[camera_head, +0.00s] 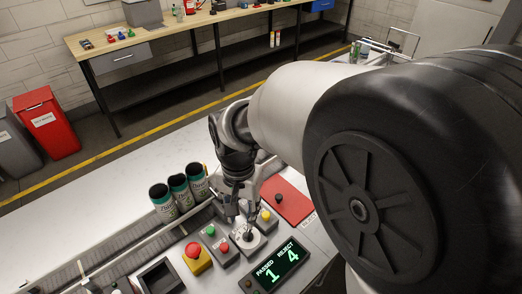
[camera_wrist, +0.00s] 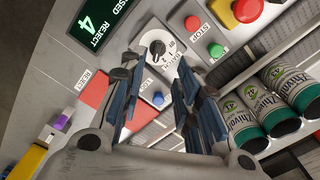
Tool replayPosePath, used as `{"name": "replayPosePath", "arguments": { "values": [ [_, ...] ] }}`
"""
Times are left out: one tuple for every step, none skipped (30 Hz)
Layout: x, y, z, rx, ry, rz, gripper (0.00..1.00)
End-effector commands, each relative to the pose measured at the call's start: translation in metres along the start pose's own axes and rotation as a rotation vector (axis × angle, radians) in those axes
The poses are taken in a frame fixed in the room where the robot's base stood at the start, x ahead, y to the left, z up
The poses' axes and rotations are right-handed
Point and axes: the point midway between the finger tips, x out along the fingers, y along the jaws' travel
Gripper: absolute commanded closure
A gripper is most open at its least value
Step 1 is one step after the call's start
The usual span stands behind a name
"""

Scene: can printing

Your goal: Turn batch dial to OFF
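The batch dial (camera_wrist: 157,48) is a small black knob on a round white plate with printed marks and the word BATCH. Which mark its pointer faces is too small to tell. In the head view the dial's pale plate (camera_head: 249,243) shows just below my gripper (camera_head: 240,219). In the wrist view my gripper (camera_wrist: 163,68) has its two fingers apart, one on each side of the dial's plate, with nothing held between them. The knob sits near the fingertips; contact cannot be told. In the head view the fingers partly hide the dial.
Several printed cans (camera_head: 179,187) stand left. A red reject mat (camera_head: 287,199) lies right.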

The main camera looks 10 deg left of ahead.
Motion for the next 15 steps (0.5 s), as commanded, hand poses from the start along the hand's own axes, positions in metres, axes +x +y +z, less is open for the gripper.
{"name": "replayPosePath", "arguments": {
  "values": [
    [0.016,0.001,0.0,0.0,-0.002,0.003,0.7],
    [0.023,0.001,0.001,0.0,-0.003,0.003,0.7],
    [0.032,0.001,0.0,0.0,-0.002,0.003,0.7],
    [0.038,0.001,0.001,0.0,-0.003,0.003,0.7],
    [0.045,0.001,0.0,0.0,-0.003,0.003,0.7],
    [0.053,0.001,0.0,0.0,-0.002,0.002,0.7],
    [0.06,0.001,0.0,0.0,-0.002,0.002,0.7],
    [0.066,0.001,0.0,0.0,-0.002,0.002,0.7],
    [0.074,0.001,0.001,0.0,-0.003,0.003,0.7],
    [0.08,0.001,0.0,0.0,-0.002,0.002,0.7],
    [0.085,0.001,0.0,0.0,-0.002,0.002,0.7],
    [0.092,0.001,0.0,0.0,-0.002,0.002,0.7],
    [0.096,0.001,0.0,0.0,-0.001,0.001,0.7],
    [0.1,0.001,0.0,0.0,-0.001,0.001,0.7],
    [0.104,0.001,0.0,0.0,-0.001,0.001,0.7]
  ]
}}
